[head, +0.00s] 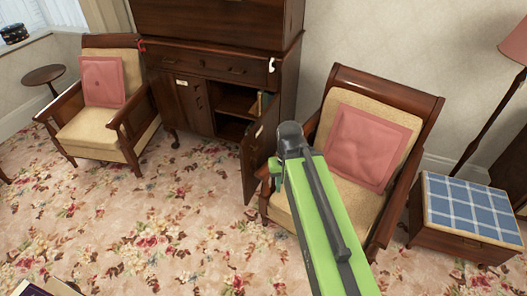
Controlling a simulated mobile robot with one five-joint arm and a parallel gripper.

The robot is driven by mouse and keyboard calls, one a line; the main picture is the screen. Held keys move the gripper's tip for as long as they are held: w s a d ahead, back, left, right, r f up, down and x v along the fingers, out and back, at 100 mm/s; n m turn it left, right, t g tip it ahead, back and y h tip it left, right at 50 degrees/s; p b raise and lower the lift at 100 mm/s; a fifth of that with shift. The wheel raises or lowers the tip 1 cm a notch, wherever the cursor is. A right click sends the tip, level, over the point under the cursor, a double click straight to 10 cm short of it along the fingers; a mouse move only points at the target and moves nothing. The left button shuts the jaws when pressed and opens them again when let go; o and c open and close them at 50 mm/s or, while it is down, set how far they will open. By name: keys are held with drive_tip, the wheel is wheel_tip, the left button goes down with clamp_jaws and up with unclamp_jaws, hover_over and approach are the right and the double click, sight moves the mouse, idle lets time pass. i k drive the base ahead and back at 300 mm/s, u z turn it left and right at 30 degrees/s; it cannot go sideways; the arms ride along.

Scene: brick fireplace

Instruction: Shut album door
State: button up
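A dark wooden cabinet (222,60) stands against the wall between two armchairs. Its right lower door (251,165) stands swung open toward the room, showing shelves inside. The left lower door (186,103) looks closed. I take the open door to be the album door, though no label is readable. My green arm reaches up from the lower right, and its dark end, where my gripper (280,172) sits, is just right of the open door in the picture. The fingers are mostly hidden, so their opening and any contact with the door cannot be told.
A cushioned armchair (317,183) stands close to the right of the open door, partly behind my arm. Another armchair (92,132) is on the left. A checked-top stool (465,245) is at the right. The flowered carpet (170,220) in front is clear.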

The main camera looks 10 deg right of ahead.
sight(262, 134)
drive_tip(key=z, duration=0.05)
drive_tip(key=i, duration=0.9)
drive_tip(key=u, duration=1.15)
drive_tip(key=k, duration=1.25)
drive_tip(key=u, duration=0.4)
drive_tip(key=i, duration=1)
drive_tip(key=u, duration=0.05)
